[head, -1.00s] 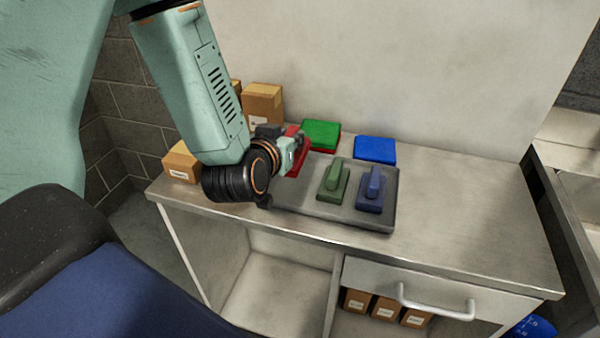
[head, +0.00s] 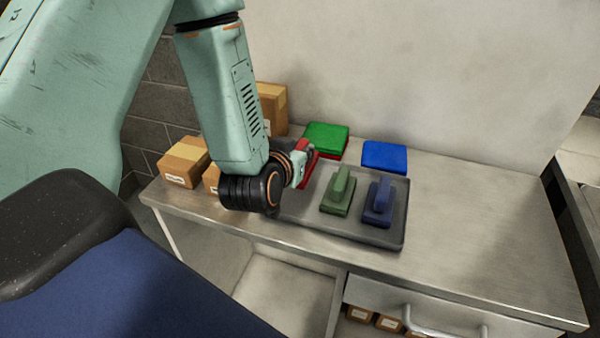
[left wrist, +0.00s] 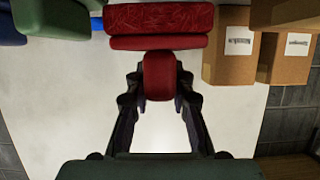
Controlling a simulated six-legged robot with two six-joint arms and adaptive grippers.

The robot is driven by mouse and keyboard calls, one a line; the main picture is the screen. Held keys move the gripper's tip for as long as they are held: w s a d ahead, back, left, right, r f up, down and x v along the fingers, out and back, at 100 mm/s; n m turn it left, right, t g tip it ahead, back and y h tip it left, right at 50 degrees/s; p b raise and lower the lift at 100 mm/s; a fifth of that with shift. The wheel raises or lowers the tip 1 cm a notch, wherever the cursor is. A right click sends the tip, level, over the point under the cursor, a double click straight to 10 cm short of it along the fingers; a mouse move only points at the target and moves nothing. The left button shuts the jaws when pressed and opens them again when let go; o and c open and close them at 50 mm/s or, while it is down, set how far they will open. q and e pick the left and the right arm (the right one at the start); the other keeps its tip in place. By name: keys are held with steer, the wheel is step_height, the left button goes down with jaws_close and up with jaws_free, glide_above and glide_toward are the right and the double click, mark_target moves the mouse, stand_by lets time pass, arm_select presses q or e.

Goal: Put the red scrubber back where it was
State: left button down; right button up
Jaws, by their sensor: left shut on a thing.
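My left gripper (head: 300,166) is shut on the handle of the red scrubber (head: 307,156) at the tray's back-left part, and my arm hides much of both. In the left wrist view the fingers (left wrist: 160,97) close on the rounded red handle, with the wide red scrubber body (left wrist: 160,20) beyond it. I cannot tell whether the scrubber touches the tray. The grey tray (head: 358,233) holds a green scrubber (head: 338,192) and a blue scrubber (head: 379,203), both upright. My right gripper is out of view.
Behind the tray, a green pad (head: 325,136) lies over something red, and a blue pad (head: 384,154) lies to its right. Cardboard boxes (head: 184,163) stand at the bench's left end. The metal bench (head: 480,220) is clear on the right.

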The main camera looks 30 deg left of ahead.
arm_select(q)
steer(key=shift+w+f, duration=0.1)
steer(key=shift+f, duration=0.35)
step_height(320, 180, down, 3)
steer(key=shift+d+f+b, duration=0.15)
steer(key=shift+f+b, duration=0.05)
steer(key=shift+b, duration=0.25)
steer(key=shift+f, duration=0.35)
steer(key=shift+f, duration=0.15)
steer(key=c, duration=1.2)
jaws_free()
steer(key=shift+o, duration=0.2)
